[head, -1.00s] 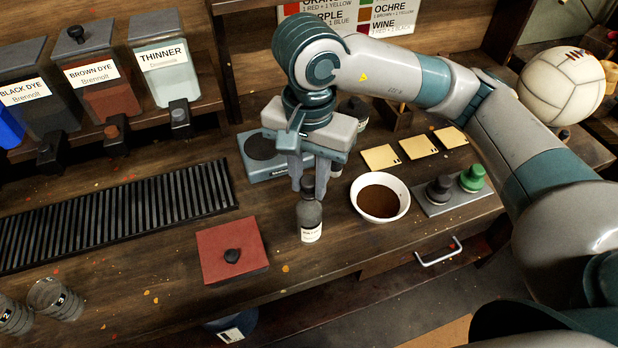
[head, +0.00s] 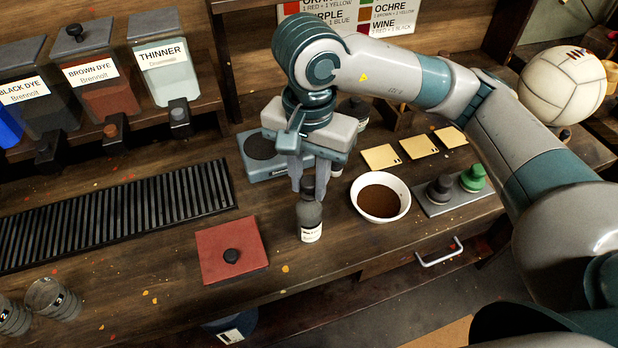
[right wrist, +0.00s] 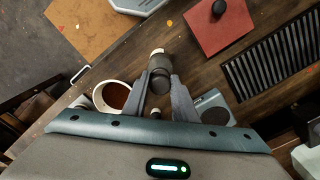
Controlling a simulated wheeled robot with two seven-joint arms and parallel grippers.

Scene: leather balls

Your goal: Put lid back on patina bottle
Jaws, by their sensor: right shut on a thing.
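The patina bottle (head: 310,216) is a dark bottle with a pale label, standing upright near the table's front edge. My right gripper (head: 308,188) points down over it, its fingers shut on a small dark lid (head: 308,182) at the bottle's top. In the right wrist view the lid (right wrist: 160,84) shows between the fingers, with the bottle (right wrist: 158,62) beyond it. The lid is at or just over the neck; I cannot tell whether it is seated. My left gripper is not in view.
A red pad (head: 215,240) with a small black knob (head: 232,256) lies left of the bottle. A white bowl of brown stuff (head: 380,195) stands close right. A scale (head: 262,168) is behind. A slatted grate (head: 110,215) and dye tanks (head: 110,85) are at left.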

